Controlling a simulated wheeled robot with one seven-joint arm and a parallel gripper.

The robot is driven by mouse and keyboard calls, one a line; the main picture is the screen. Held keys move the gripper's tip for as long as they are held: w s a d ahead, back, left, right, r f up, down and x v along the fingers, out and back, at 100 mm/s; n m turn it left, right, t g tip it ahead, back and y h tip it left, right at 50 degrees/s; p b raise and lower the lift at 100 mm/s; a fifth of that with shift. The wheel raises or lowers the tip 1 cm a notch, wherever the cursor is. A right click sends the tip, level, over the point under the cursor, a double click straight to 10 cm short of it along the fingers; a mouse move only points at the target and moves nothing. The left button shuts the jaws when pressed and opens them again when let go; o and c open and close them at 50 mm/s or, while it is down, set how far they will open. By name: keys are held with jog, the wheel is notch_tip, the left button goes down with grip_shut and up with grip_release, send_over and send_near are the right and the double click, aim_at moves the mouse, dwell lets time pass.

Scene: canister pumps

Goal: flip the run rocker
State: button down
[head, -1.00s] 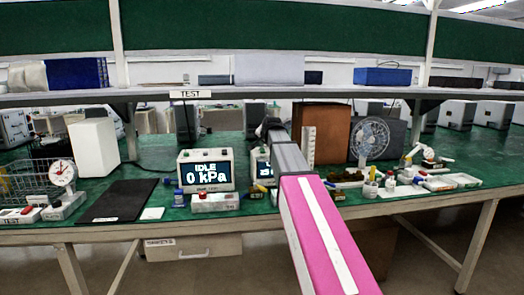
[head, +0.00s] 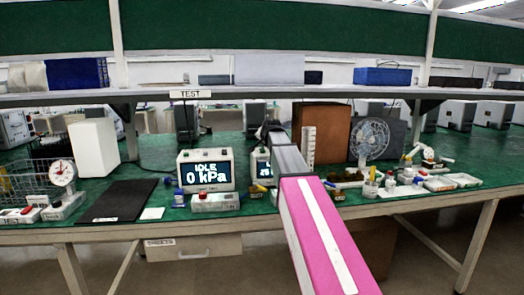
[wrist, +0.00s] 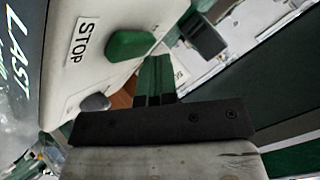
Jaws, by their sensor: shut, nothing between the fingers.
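In the wrist view a pale panel (wrist: 70,82) fills the left side, turned on its side, with a STOP label (wrist: 83,40). A green raised control (wrist: 130,44) sits next to the label, and a grey one (wrist: 95,102) sits lower down. No RUN label is readable, so I cannot tell which is the run rocker. My gripper (wrist: 156,62) is shut and empty, with its fingertips close to the green control; contact is unclear. In the head view my arm hides the gripper and part of a second display unit (head: 261,166).
A display unit (head: 206,171) reading IDLE 0 kPa stands left of my arm. A low box with a red button (head: 215,201) is in front of it. A black mat (head: 117,201) lies further left. A fan (head: 369,139) and small bottles and trays crowd the right.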

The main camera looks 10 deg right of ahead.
aim_at(264, 150)
dwell(0.6)
jog(key=shift+s+r, duration=0.1)
jog(key=shift+r, duration=0.45)
jog(key=shift+r, duration=0.1)
jog(key=shift+s+r, duration=0.2)
jog(key=shift+r, duration=1)
jog(key=shift+s+r, duration=0.15)
jog(key=shift+r, duration=1.05)
